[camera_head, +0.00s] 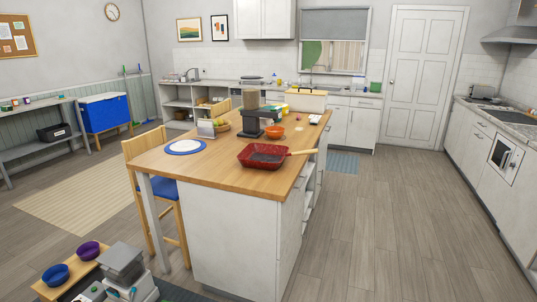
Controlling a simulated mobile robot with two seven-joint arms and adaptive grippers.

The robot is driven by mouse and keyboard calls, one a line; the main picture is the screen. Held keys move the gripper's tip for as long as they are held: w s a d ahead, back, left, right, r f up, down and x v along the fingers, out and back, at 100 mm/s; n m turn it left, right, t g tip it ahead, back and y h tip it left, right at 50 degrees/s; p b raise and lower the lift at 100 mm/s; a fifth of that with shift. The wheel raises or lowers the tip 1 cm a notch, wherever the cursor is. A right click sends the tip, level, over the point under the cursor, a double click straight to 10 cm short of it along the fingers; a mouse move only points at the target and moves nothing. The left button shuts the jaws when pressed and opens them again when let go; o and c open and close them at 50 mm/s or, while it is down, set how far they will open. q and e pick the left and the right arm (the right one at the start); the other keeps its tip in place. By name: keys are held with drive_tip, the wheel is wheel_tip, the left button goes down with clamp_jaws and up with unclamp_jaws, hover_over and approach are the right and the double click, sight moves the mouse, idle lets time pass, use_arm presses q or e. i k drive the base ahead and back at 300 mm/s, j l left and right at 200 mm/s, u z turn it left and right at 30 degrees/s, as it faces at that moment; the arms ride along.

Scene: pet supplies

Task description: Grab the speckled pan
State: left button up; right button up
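A red pan (250,160) with a dark square in its middle sits on the wooden top of the kitchen island (215,167), near the front right edge. The pan is too small in view to make out fine speckles. Neither of my grippers is in view.
Behind the pan stand an orange bowl (275,132) and a dark appliance (250,116); a blue-rimmed plate (185,147) lies to its left. A chair (155,190) stands at the island's left. Floor to the right (400,220) is clear. Bowls (55,275) occupy the lower left.

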sight(256, 156)
drive_tip(key=i+l+u, duration=0.2)
drive_tip(key=i+l, duration=0.65)
drive_tip(key=l, duration=0.15)
